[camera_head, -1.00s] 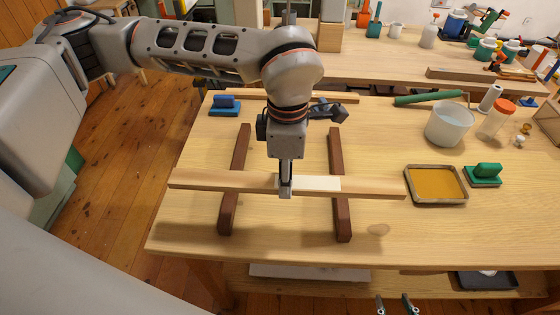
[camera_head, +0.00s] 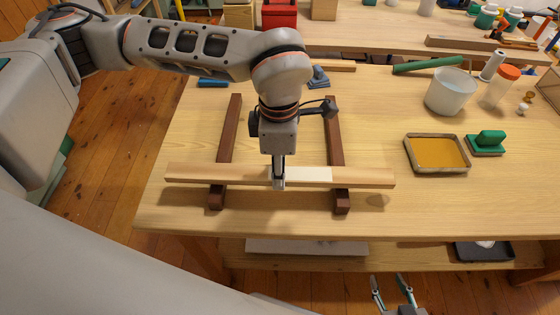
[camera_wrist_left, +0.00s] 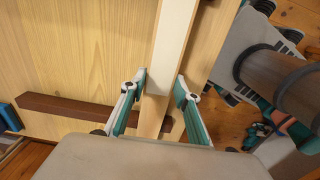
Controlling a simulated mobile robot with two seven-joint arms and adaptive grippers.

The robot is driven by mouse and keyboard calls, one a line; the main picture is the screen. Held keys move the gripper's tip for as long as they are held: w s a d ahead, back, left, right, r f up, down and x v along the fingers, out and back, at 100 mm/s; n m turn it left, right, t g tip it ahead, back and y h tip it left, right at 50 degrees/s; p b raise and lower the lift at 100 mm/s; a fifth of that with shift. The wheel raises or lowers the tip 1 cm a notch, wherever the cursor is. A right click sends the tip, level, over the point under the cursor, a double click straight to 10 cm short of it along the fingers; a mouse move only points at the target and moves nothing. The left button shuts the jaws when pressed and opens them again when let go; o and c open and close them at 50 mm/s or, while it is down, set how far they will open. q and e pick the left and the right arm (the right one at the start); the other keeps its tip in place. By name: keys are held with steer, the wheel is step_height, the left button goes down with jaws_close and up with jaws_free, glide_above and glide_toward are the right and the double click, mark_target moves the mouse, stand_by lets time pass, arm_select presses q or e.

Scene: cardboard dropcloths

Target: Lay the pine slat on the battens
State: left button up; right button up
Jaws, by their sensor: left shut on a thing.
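The pine slat (camera_head: 216,173) is a long pale board with a whiter stretch to the right of my gripper. It lies crosswise over the two dark brown battens, the left batten (camera_head: 229,133) and the right batten (camera_head: 335,140), near their front ends. I cannot tell whether it touches them. My left gripper (camera_head: 278,184) is shut on the slat near its middle. In the left wrist view the slat (camera_wrist_left: 172,45) runs between the teal fingers (camera_wrist_left: 158,95), with a batten (camera_wrist_left: 65,110) beyond. My right gripper (camera_head: 388,281) is open and empty, low in front of the bench.
The workbench (camera_head: 290,220) is clear in front of the slat. To the right are a tray with an amber surface (camera_head: 436,153), a green-handled block (camera_head: 487,142) and a white tub (camera_head: 450,92). Blue blocks (camera_head: 212,83) lie at the back.

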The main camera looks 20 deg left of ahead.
arm_select(q)
steer(key=shift+f+b, duration=0.3)
steer(key=shift+f, duration=0.5)
stand_by(0.4)
steer(key=o, duration=1.3)
step_height(320, 180, up, 12)
